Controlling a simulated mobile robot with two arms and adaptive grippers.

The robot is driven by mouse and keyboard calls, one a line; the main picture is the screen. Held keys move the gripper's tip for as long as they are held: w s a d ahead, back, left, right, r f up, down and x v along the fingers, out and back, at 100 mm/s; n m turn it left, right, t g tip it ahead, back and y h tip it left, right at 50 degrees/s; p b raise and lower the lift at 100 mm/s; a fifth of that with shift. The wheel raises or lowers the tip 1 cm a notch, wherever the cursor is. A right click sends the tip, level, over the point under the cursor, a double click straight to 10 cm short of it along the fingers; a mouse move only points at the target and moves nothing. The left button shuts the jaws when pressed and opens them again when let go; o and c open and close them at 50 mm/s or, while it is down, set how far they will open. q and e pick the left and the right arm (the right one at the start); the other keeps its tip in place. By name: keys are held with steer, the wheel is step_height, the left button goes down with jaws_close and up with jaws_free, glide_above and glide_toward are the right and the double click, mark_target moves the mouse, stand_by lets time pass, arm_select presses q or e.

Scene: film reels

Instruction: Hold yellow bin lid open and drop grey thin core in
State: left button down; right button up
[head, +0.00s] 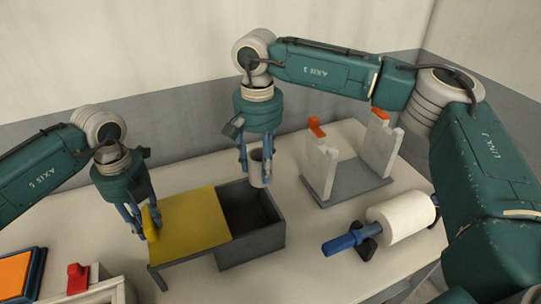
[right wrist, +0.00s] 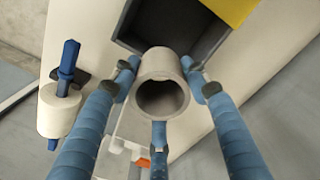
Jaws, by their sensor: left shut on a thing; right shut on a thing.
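A dark grey bin (head: 256,250) stands on the table with its yellow lid (head: 195,222) shifted left, so its right part is open. My left gripper (head: 148,222) is shut on the yellow handle (head: 156,215) at the lid's left side. My right gripper (head: 256,165) is shut on the grey thin core (head: 257,172), a hollow tube held roughly upright above the back of the opening. In the right wrist view the core (right wrist: 161,62) sits between the blue fingers, with the bin's dark inside (right wrist: 190,22) beyond it and the lid (right wrist: 232,8) beside that.
A white roll (head: 400,218) on a blue spindle (head: 346,240) lies right of the bin. A grey stand (head: 345,180) with white uprights and orange tops is behind it. A box with a red block (head: 77,279) and an orange panel (head: 14,272) are front left.

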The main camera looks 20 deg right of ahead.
arm_select(q)
steer(key=shift+w+a+r, duration=0.1)
arm_select(e)
steer(key=a, duration=0.1)
steer(key=a+f, duration=0.2)
steer(key=a, duration=0.1)
stand_by(0.3)
steer(key=shift+f, duration=1)
step_height(320, 180, down, 6)
steer(key=shift+f, duration=0.25)
steer(key=o, duration=1.2)
steer(key=shift+o, duration=0.2)
